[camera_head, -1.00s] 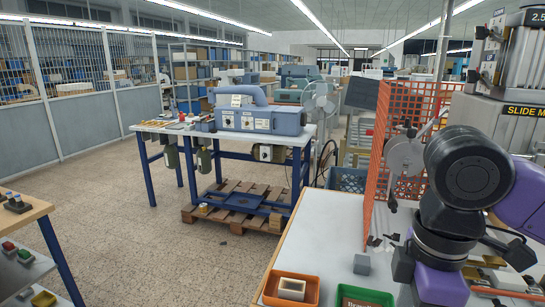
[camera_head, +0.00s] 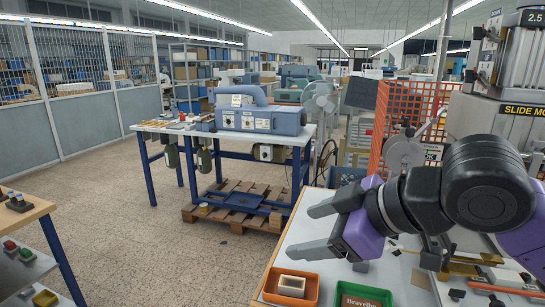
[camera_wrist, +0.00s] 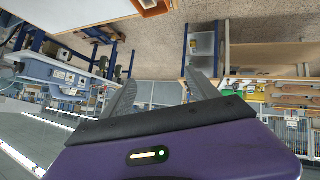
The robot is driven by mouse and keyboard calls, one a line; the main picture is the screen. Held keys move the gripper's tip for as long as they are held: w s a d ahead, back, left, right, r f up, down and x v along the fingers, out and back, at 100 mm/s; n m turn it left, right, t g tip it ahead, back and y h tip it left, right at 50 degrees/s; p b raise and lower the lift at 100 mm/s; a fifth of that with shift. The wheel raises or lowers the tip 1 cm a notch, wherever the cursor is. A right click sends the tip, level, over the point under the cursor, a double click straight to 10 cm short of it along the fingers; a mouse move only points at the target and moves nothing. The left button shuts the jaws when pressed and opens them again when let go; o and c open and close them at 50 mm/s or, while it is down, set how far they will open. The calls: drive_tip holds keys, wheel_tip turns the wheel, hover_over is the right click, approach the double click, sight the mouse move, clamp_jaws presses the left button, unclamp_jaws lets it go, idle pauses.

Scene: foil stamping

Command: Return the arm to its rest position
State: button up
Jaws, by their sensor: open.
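My gripper (camera_head: 318,228) is in the head view at the right, above the white-topped table (camera_head: 301,234). Its two grey fingers point left and are spread apart, with nothing between them. My black and purple arm reaches in from the right edge. In the wrist view my gripper (camera_wrist: 163,95) shows its two fingers apart and empty, with the workshop tilted and upside down behind them.
An orange tray (camera_head: 312,291) with a pale block and a green tray (camera_head: 342,289) stand at the table's front. An orange mesh guard (camera_head: 400,105) and a press (camera_head: 500,120) stand behind my arm. Open floor (camera_head: 130,215) lies to the left.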

wheel_tip(320, 180, up, 12)
drive_tip(key=w+a+f+m+t+y, duration=0.1)
drive_tip(key=m+t+y, duration=0.45)
drive_tip(key=t, duration=0.35)
drive_tip(key=s+d+f+m+t+h, duration=0.7)
drive_tip(key=s+d+f+m+h, duration=0.2)
drive_tip(key=d+f+m+h, duration=0.45)
drive_tip(key=s+f+n+g, duration=0.2)
drive_tip(key=s+f+g, duration=0.2)
drive_tip(key=s+f, duration=0.7)
drive_tip(key=s+d+f+n+g, duration=0.1)
drive_tip(key=s+f+n+g, duration=0.2)
drive_tip(key=s+f, duration=0.8)
drive_tip(key=s+g, duration=0.1)
drive_tip(key=s, duration=0.7)
drive_tip(key=shift+s+f, duration=0.3)
drive_tip(key=shift+s, duration=0.05)
drive_tip(key=shift+d, duration=0.1)
